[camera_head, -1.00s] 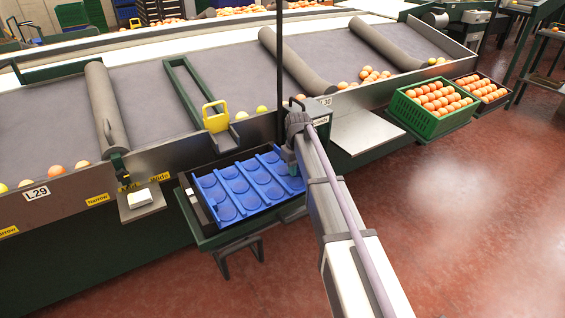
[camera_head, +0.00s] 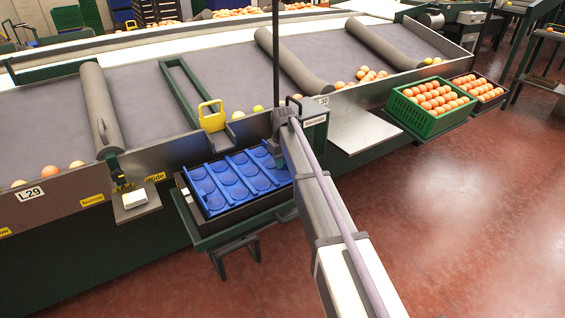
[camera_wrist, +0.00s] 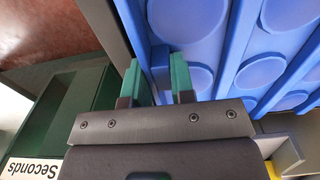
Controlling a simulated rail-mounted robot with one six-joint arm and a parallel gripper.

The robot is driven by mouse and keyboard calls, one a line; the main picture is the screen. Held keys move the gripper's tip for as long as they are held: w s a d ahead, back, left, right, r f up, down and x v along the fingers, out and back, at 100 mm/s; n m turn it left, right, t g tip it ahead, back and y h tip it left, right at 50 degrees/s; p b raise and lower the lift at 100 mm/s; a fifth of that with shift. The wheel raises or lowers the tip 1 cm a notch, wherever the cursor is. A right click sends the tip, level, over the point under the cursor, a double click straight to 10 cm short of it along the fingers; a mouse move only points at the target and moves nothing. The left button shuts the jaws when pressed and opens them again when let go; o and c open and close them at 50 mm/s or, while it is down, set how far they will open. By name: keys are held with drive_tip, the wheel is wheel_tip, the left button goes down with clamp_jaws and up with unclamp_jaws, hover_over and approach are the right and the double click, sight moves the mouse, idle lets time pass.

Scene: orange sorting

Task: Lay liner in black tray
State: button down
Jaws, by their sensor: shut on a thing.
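The blue liner (camera_head: 240,182) with round cups lies over the black tray (camera_head: 247,211), whose dark front wall shows below the liner's front edge. The tray sits on a green stand under the conveyor's edge. In the wrist view the liner (camera_wrist: 205,55) fills the upper right. My gripper (camera_wrist: 157,78) has its green fingers closed on the liner's near edge strip, at the liner's right end in the head view. There my arm hides the fingers and part of that end. I cannot tell whether the liner rests fully on the tray floor.
A green box labelled Seconds (camera_head: 314,122) stands close to the right of my gripper. A yellow handle (camera_head: 211,116) is behind the tray. A small shelf with a white box (camera_head: 134,197) is at the left. A green crate of oranges (camera_head: 432,110) stands farther right.

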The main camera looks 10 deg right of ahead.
drive_tip(key=shift+f+b, duration=0.4)
drive_tip(key=shift+f, duration=0.1)
drive_tip(key=c, duration=1)
unclamp_jaws()
drive_tip(key=shift+r, duration=0.1)
drive_tip(key=shift+o, duration=0.2)
wheel_tip(320, 180, up, 14)
drive_tip(key=f+p, duration=0.1)
drive_tip(key=p, duration=1.3)
drive_tip(key=s+m, duration=0.4)
drive_tip(key=s, duration=3.2)
drive_tip(key=r+p, duration=0.3)
drive_tip(key=r, duration=0.1)
drive_tip(key=shift+w+r+p, duration=0.2)
drive_tip(key=shift+r+p, duration=0.1)
drive_tip(key=shift+p, duration=0.1)
